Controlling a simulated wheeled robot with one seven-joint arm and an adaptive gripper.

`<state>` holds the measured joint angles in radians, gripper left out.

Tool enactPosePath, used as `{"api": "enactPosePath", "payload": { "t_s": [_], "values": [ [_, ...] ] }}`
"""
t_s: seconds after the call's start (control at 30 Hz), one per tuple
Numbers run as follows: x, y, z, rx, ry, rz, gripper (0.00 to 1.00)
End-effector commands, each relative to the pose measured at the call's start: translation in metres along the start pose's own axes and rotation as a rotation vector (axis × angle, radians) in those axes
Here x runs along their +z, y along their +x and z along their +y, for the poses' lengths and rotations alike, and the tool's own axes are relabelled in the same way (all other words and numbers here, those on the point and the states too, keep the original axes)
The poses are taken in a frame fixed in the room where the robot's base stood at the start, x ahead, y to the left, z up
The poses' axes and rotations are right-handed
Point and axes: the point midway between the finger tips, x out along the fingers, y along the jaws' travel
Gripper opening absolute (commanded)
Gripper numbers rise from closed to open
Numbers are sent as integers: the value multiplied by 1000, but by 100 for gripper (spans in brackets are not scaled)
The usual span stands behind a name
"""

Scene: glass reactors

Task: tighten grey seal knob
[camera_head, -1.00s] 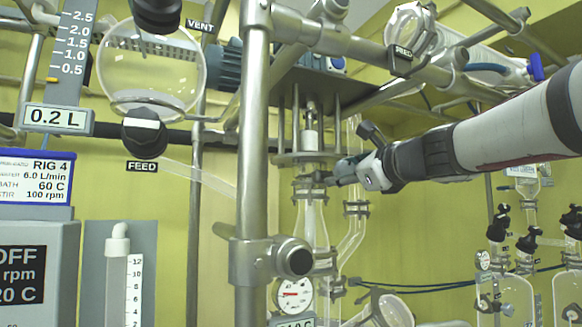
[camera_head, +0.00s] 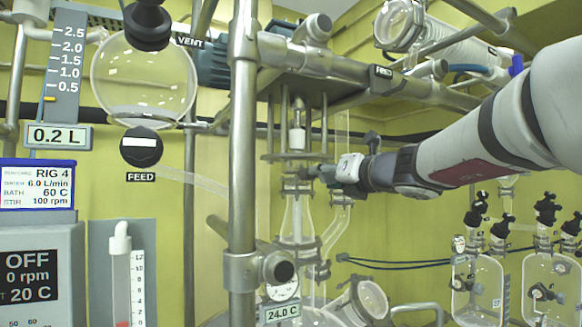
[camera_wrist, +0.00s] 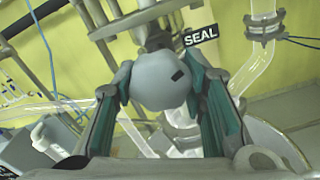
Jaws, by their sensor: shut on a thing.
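The grey seal knob (camera_wrist: 160,80) is a rounded grey cap with a small dark mark on its right side, in the middle of the wrist view. A black label reading SEAL (camera_wrist: 201,35) is just behind it. My gripper (camera_wrist: 158,88) has one finger on each side of the knob and is shut on it. In the head view my gripper (camera_head: 312,175) reaches in from the right to the stirrer neck above the glass reactor (camera_head: 297,222). The knob itself is hard to make out there, hidden by the fingers.
A steel post (camera_head: 243,160) stands just left of the reactor neck. A horizontal steel bar (camera_head: 330,62) crosses above my arm. A side glass tube (camera_head: 338,225) runs close below the gripper. More small glass vessels (camera_head: 478,285) stand at the lower right.

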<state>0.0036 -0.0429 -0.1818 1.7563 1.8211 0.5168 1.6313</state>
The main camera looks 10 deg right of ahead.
Motion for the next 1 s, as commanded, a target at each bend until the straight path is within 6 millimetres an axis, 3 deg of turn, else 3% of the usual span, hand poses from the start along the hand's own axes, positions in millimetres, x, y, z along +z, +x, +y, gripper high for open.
{"api": "enactPosePath", "payload": {
  "t_s": [0.4, 1.0],
  "values": [
    [-1, -1, 1, -2, 279, 4, 11],
    [-3, 1, 1, -1, 363, 5, 11]
  ]
}}
